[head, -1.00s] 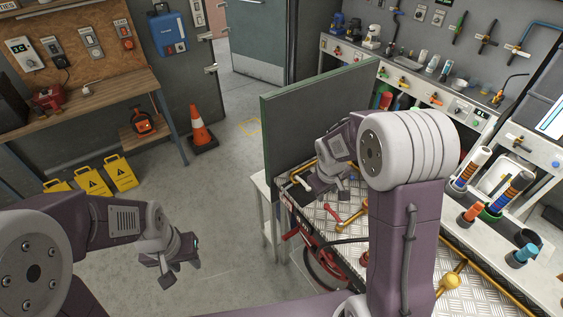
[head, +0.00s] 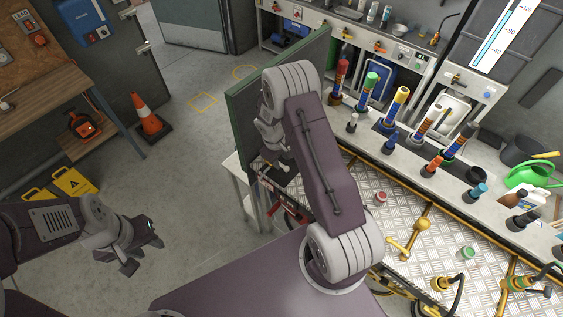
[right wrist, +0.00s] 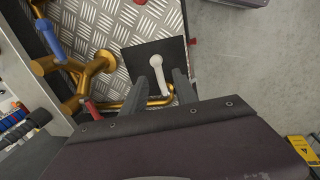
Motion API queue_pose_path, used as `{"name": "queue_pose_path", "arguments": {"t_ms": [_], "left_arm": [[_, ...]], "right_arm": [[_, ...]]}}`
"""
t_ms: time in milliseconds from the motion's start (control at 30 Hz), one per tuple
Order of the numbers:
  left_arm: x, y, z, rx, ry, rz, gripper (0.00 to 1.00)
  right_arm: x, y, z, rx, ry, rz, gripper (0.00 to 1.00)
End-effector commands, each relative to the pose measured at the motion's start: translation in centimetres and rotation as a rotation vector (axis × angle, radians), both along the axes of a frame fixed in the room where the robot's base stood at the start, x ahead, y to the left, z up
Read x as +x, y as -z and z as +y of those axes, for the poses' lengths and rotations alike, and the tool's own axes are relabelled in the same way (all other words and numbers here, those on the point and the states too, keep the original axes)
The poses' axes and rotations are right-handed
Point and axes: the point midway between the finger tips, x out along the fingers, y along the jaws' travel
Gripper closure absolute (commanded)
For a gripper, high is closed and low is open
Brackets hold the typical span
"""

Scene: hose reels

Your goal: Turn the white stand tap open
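In the right wrist view a white lever handle (right wrist: 158,72), apparently the stand tap's, lies over a square black plate (right wrist: 139,60). It has a round end and a narrower bar pointing toward my gripper. My right gripper (right wrist: 166,75) is open, its two dark fingers on either side of the bar; I cannot tell whether they touch it. My left gripper (head: 143,250) is open and empty above the floor.
Brass pipes (right wrist: 75,72) with a blue handle (right wrist: 48,40) and a red handle (right wrist: 91,108) are left of the plate. In the head view the green-edged panel (head: 243,110) stands beside my right arm. Several coloured nozzles line the bench behind the checker-plate top (head: 365,190).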

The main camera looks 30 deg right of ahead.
Motion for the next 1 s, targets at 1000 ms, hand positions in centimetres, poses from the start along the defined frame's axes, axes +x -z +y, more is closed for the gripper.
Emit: {"name": "queue_pose_path", "arguments": {"t_ms": [1000], "left_arm": [[0.0, -1.1, 0.0, 0.0, 0.0, 0.0, 0.64]], "right_arm": [[0.3, 4.3, -0.9, 0.0, 0.001, 0.001, 1.0]]}}
